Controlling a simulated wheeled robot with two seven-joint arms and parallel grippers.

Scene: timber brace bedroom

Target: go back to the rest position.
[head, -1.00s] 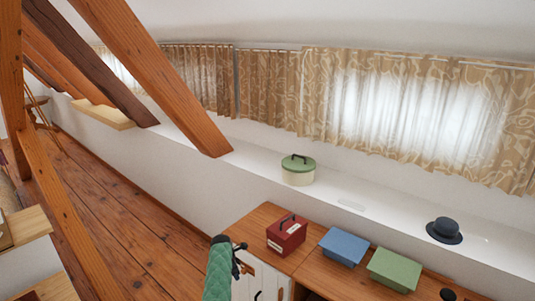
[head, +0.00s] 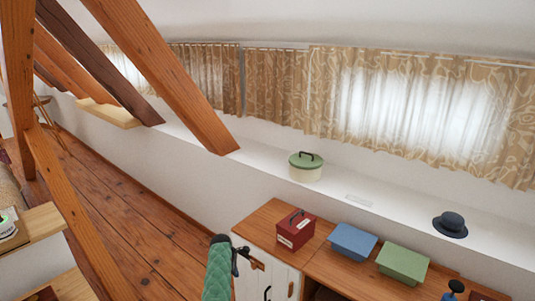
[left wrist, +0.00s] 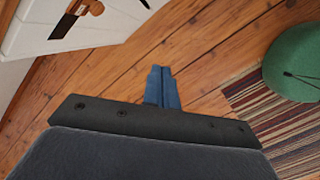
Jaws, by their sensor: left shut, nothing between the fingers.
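My left arm in its green quilted sleeve rises from the bottom of the head view. My left gripper (head: 240,258) is at its upper end, dark and small, beside the white cabinet front. In the left wrist view, its two blue fingers (left wrist: 162,88) lie together, shut and empty, with floorboards behind them. My right gripper is not in view.
A white cabinet (head: 266,272) with a wooden top stands close to the gripper. A striped rug (left wrist: 270,112) and green pouf (left wrist: 297,62) show in the wrist view.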

